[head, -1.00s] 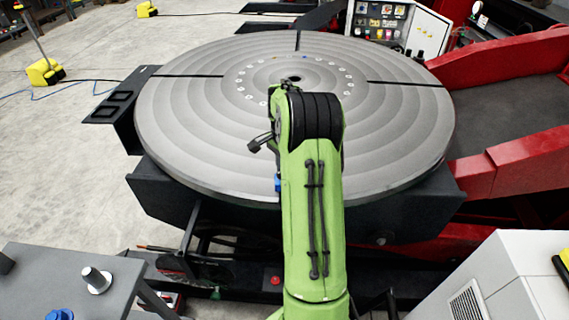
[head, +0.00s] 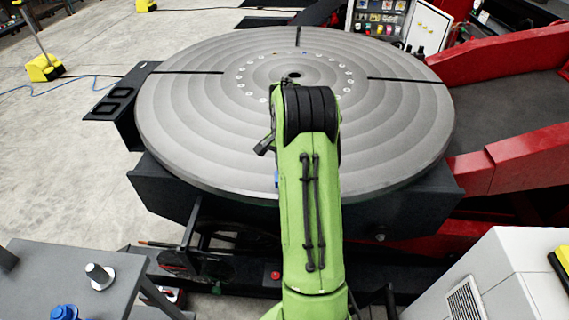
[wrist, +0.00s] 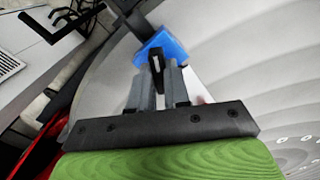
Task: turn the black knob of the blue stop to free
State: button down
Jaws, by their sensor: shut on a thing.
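The blue stop (wrist: 165,47) shows in the wrist view just beyond my fingertips, by the edge of the grey round table. Its black knob (wrist: 157,68) stands between the two grey fingers of my gripper (wrist: 157,82), which is shut on it. In the head view only a sliver of the blue stop (head: 277,180) shows beside my green arm. My arm hides the knob and my fingers there.
The large round table (head: 200,130) with dark slots fills the middle of the head view. Red frame beams (head: 510,60) stand at right, a grey bench (head: 60,275) at lower left and a white cabinet (head: 500,280) at lower right.

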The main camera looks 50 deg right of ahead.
dwell(0.8)
jog(key=c, duration=1.1)
grip_release()
notch_tip(320, 180, up, 16)
jog(key=p, duration=0.3)
jog(key=shift+f, duration=0.1)
